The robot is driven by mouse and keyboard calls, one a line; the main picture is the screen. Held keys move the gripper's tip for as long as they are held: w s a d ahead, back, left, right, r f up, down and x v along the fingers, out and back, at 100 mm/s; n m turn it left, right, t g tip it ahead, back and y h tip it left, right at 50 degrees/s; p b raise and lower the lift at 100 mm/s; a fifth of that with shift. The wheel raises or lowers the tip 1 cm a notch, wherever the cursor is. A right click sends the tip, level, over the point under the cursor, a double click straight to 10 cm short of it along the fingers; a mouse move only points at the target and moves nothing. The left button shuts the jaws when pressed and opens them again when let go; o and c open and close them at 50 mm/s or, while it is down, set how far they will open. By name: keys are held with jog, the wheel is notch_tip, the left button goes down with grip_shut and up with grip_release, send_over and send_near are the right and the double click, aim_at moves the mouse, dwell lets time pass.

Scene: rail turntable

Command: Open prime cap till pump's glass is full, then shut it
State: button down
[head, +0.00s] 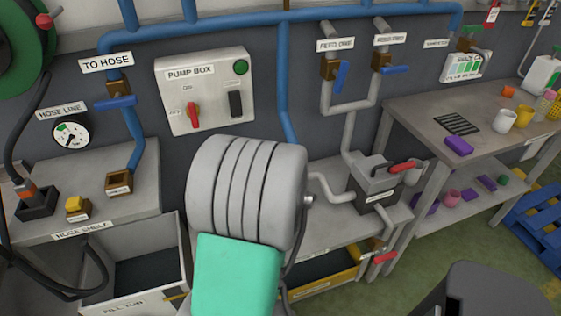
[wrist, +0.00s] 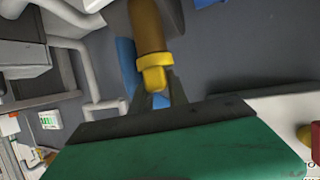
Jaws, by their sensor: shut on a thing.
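The pump (head: 375,190) is a dark grey box with a pale top on the middle shelf, and a red lever (head: 405,166) is on it. I cannot make out its glass or the prime cap. In the head view my own arm covers the middle and hides my gripper. In the wrist view my gripper (wrist: 155,92) is shut on a brown rod with a yellow collar (wrist: 153,70). I cannot tell whether this is the prime cap. The pump (wrist: 22,65) shows at the left of the wrist view, apart from the held rod.
Two feed valves with blue levers (head: 341,76) (head: 396,69) hang above the pump. The pump box (head: 205,90) with a red switch is on the wall. A hose shelf (head: 85,220) stands left, a workbench with cups (head: 502,120) right. A red-handled tap (head: 384,257) sits under the pump.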

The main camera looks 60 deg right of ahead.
jog(key=shift+s+f+n+t+y+b, duration=0.1)
jog(key=shift+n+t+y+b, duration=0.45)
jog(key=shift+n+t, duration=0.25)
jog(key=c, duration=1.3)
grip_release()
jog(key=v, duration=0.7)
jog(key=shift+s+a, duration=0.2)
jog(key=shift+a, duration=0.05)
